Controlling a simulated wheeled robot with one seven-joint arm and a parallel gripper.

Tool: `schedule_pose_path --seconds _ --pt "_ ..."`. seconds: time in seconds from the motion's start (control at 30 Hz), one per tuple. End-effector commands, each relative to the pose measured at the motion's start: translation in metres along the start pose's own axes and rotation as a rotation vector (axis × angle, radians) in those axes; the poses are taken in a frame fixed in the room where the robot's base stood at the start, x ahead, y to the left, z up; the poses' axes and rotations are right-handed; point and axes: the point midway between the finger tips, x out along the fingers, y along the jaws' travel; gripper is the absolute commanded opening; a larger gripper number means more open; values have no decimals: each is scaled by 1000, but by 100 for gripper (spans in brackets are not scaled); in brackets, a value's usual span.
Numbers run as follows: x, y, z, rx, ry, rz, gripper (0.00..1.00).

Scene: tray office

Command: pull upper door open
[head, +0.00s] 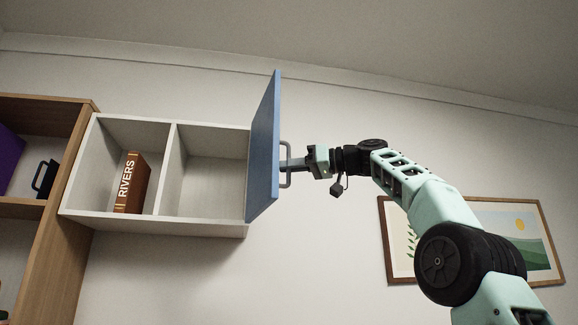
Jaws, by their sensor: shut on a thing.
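The upper door (263,150) is a blue panel on the right end of a white wall cabinet (150,222). It stands swung out from the cabinet, and the right compartment behind it is open to view and looks empty. A grey bar handle (286,183) is on the door's right-hand face. My gripper (291,164) reaches in from the right and is shut on the handle. The fingertips are small in the picture and partly merge with the handle.
A brown book (133,184) marked RIVERS stands in the cabinet's left compartment. A wooden bookshelf (60,243) is at the far left. A framed picture (541,235) hangs on the wall behind my arm. Bare wall lies below the cabinet.

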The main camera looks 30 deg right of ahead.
Motion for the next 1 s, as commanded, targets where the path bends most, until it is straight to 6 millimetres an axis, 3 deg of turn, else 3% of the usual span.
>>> schedule_pose_path --seconds 0.13,0.17,0.2,0.57,0.77,1.0 --pt "0 2 -1 3 5 5 0" --pt "0 2 -1 4 5 5 19" --pt "0 2 -1 3 5 5 25" --pt "-4 1 0 1 3 4 25" --pt "-35 2 2 0 3 8 25" --pt "-93 2 2 0 3 9 25"
